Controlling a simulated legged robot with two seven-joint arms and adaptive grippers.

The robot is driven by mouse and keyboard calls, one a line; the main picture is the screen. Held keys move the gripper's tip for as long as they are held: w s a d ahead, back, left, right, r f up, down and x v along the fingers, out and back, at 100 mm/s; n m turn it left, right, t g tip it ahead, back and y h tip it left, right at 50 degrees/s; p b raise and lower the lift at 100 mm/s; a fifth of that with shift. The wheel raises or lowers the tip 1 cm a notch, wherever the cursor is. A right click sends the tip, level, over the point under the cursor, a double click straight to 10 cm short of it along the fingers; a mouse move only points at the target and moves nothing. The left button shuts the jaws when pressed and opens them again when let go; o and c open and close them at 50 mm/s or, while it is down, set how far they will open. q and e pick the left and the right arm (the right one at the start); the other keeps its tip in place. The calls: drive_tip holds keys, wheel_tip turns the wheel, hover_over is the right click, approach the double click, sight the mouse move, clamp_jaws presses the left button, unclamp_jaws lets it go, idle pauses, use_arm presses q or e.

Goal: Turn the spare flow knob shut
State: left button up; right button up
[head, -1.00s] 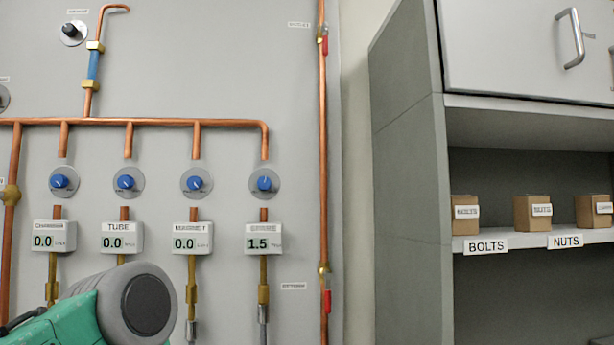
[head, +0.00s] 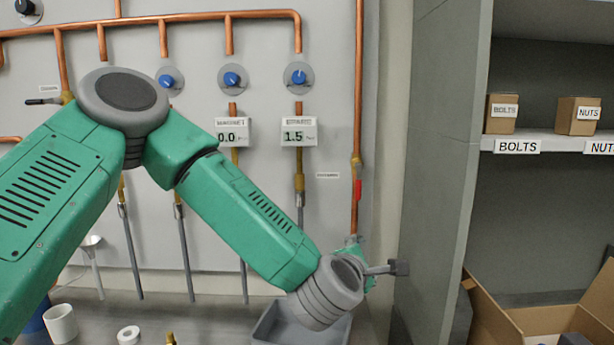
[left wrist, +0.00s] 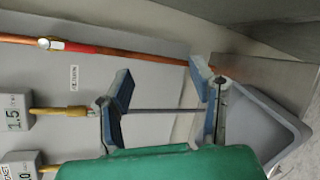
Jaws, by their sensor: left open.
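The spare flow knob (head: 299,77) is the rightmost blue knob on the grey panel in the head view. Its pointer stands nearly upright, tilted slightly. Below it, the spare display (head: 298,132) reads 1.5; this display also shows sideways at the left edge of the left wrist view (left wrist: 15,113). My left gripper (head: 385,268) is below and right of the knob, low by the panel's right edge, and partly hidden by my wrist. In the left wrist view its two fingers (left wrist: 163,98) are spread with nothing held. The knob is not in that view. My right gripper is out of view.
Other blue knobs (head: 232,78) sit left of the spare one. A copper pipe with a red valve handle (head: 357,190) runs down the panel's right side. A grey tray (head: 270,325) lies on the bench below. A grey shelf unit (head: 440,150) bounds the right.

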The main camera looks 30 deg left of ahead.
use_arm(q)
drive_tip(key=w+a+r+n+y+p, duration=0.1)
drive_tip(key=a+r+n, duration=0.15)
drive_tip(key=r, duration=0.35)
drive_tip(key=a+r+n+t+y, duration=0.1)
drive_tip(key=r+n, duration=0.2)
drive_tip(key=r, duration=0.3)
drive_tip(key=w+a+r+n+y+p, duration=0.1)
drive_tip(key=a+r+n, duration=0.15)
drive_tip(key=r, duration=0.25)
drive_tip(key=n+y+p, duration=0.1)
drive_tip(key=n+y, duration=0.4)
drive_tip(key=n, duration=0.7)
approach(298, 78)
drive_tip(key=p+x, duration=0.2)
drive_tip(key=x, duration=0.3)
drive_tip(key=p+x, duration=0.3)
drive_tip(key=x, duration=0.2)
drive_tip(key=shift+s+a+f, duration=0.1)
drive_tip(key=shift+a+f, duration=0.05)
drive_tip(key=shift+d, duration=0.55)
drive_tip(key=shift+c, duration=0.4)
drive_tip(key=shift+a, duration=0.1)
clamp_jaws()
drive_tip(key=shift+a, duration=0.2)
